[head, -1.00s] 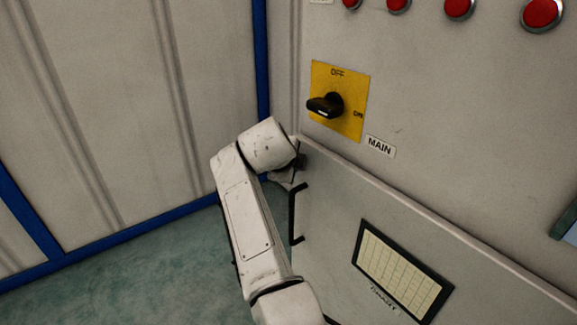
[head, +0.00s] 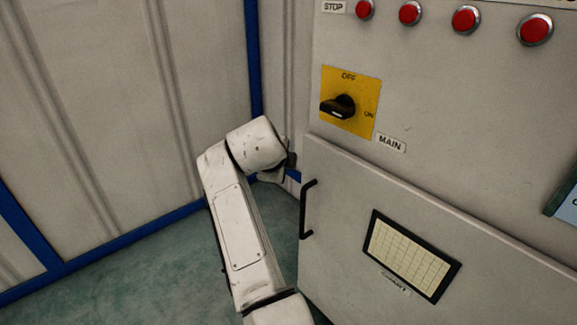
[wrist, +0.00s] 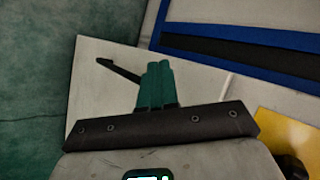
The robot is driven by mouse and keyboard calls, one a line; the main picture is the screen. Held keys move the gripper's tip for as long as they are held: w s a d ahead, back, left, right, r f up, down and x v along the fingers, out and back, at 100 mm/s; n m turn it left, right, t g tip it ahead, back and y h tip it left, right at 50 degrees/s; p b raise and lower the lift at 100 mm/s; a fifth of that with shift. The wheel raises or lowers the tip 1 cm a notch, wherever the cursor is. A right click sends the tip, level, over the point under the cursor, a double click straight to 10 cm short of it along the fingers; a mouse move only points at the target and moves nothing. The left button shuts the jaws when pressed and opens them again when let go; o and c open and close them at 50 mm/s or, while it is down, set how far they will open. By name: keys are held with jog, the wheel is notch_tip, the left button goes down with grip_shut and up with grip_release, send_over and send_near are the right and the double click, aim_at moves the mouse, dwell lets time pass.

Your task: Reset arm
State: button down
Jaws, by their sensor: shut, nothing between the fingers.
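My gripper shows in the wrist view (wrist: 157,85) with its two green fingers pressed together and nothing between them. In the head view my bent white arm stands left of the cabinet, and the fingers are hidden behind its end. The arm's end is close to the cabinet's left edge, level with the top of the door, with a small gap visible. The wrist view shows the black door handle (wrist: 118,71) beyond the fingers, apart from them as far as I can tell.
The grey cabinet door (head: 340,225) is to the right, with a black handle (head: 305,208) and a chart (head: 410,256). Above is the yellow main switch plate (head: 364,110) with its black knob (head: 340,106). Red buttons (head: 466,19) line the top. Green floor (head: 120,265) is free at left.

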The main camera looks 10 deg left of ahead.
notch_tip(320, 180, up, 4)
jog(key=s+a, duration=0.3)
jog(key=s+d+f+n+g, duration=0.15)
jog(key=s+d+f, duration=0.25)
jog(key=d+f, duration=0.4)
jog(key=s+d+f+n+g+h, duration=0.1)
jog(key=s+d+f+n, duration=0.2)
jog(key=s+d+f, duration=0.35)
jog(key=s+d+f+n+g, duration=0.1)
jog(key=s+d+f+n, duration=0.15)
jog(key=d+f, duration=0.7)
jog(key=s+d+f+n+g, duration=0.2)
jog(key=s+d+f+n, duration=0.2)
jog(key=s+d, duration=0.7)
jog(key=s+d+f+n+g+y, duration=0.15)
jog(key=s+n, duration=0.25)
jog(key=s, duration=0.8)
jog(key=s+d+f+n+g, duration=0.1)
jog(key=s+d+n, duration=0.15)
jog(key=s, duration=0.95)
notch_tip(320, 180, up, 21)
jog(key=n+p, duration=0.1)
jog(key=p, duration=2)
jog(key=shift+a, duration=0.4)
